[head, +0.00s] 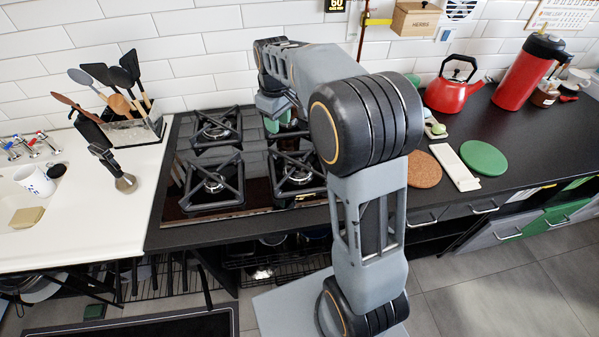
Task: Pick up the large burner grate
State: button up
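Black square grates sit over the burners of the gas hob (255,215). One grate (240,182) is at the front left, one (290,190) at the front right and one (217,119) at the back left. The front grates look bigger, partly from being nearer; I cannot tell surely which is the large one. My gripper (278,122), with green at its tip, points down over the back right of the hob. My arm hides most of it and of that area, so its opening and any contact are not clear.
A utensil holder (133,131) with several tools stands left of the hob, by the white sink counter (105,215). To the right are a cork mat (423,170), a white spoon rest (455,167), a green mat (484,158), a red kettle (447,95) and a red flask (524,75).

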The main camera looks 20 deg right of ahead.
aim_at(280, 153)
jog(key=f, duration=0.9)
jog(key=f+b, duration=0.1)
jog(key=f, duration=0.3)
jog(key=shift+w+f, duration=0.25)
jog(key=shift+f, duration=0.05)
jog(key=shift+c, duration=0.2)
grip_shut()
dwell(0.8)
